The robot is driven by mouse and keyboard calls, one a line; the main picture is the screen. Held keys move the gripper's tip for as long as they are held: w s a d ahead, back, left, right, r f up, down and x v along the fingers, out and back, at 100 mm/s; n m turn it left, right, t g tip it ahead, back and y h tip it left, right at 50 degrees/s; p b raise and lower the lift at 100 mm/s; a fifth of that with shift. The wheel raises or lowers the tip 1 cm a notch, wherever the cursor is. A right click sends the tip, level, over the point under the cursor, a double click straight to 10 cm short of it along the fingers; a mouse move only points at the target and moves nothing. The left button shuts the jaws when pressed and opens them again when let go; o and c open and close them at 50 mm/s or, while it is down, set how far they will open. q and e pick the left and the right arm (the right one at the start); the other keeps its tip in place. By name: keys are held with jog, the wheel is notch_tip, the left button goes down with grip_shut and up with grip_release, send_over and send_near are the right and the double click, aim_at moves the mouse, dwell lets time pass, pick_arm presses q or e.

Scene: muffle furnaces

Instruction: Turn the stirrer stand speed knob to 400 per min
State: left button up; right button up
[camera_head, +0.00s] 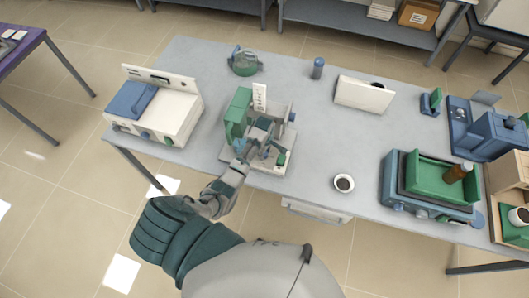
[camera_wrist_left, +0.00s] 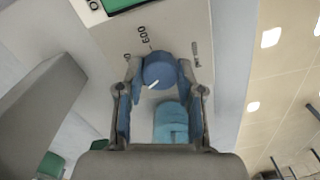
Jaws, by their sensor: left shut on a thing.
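The stirrer stand (camera_head: 284,166) is on the near edge of the grey table, with a green block on its upright and a pale base. In the left wrist view its pale panel (camera_wrist_left: 185,22) carries a round blue speed knob (camera_wrist_left: 160,70) with a short white pointer mark toward the lower left. A "600" label is above the knob; another label at its upper left is partly hidden. My left gripper (camera_head: 255,151) is at the stand's base; in the wrist view its two blue-padded fingers (camera_wrist_left: 159,90) are shut on the knob's sides. My right gripper is not in view.
A teal, lighter knob or button (camera_wrist_left: 171,122) lies just below the knob between the fingers. A green display (camera_wrist_left: 122,5) is on the panel. A white-and-blue instrument (camera_head: 165,115) stands left of the stand; a small dark-filled cup (camera_head: 344,183) stands to the right.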

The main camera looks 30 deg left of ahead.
pick_arm(q)
jog(key=m, duration=0.5)
jog(key=shift+w+a+r+m, duration=0.1)
jog(key=shift+w+r+m, duration=0.05)
jog(key=shift+m, duration=0.15)
jog(key=m, duration=0.5)
jog(key=shift+m, duration=0.4)
jog(key=o, duration=1.1)
jog(key=shift+o, duration=0.3)
